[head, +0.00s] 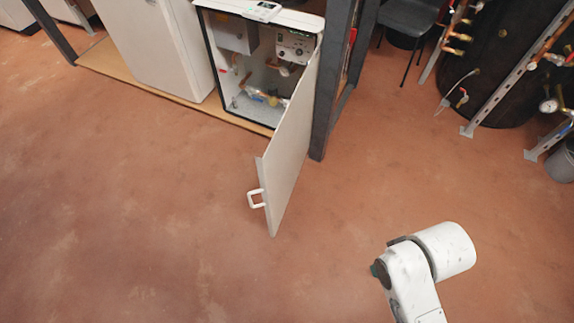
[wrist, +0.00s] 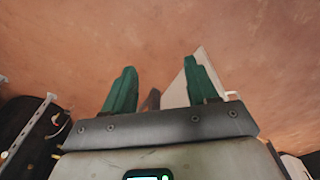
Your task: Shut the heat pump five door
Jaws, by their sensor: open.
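The heat pump door (head: 290,150) is a white panel swung wide open toward the viewer from its cabinet (head: 262,70), hinged on the cabinet's right side. Its white loop handle (head: 256,199) is on the free edge, low and facing left. The cabinet shows pipes and a control panel inside. Any number marking is not readable. My gripper (wrist: 160,64) shows in the wrist view with its two green fingers apart and nothing between the tips. A white panel, likely the door (wrist: 175,95), shows behind the right finger. The gripper is hidden in the head view.
A dark post (head: 331,80) stands right beside the door hinge. A closed white unit (head: 155,50) is left of the cabinet. A dark tank (head: 500,75) with pipes and brackets and a chair (head: 410,18) are at the upper right. The reddish floor in front is clear.

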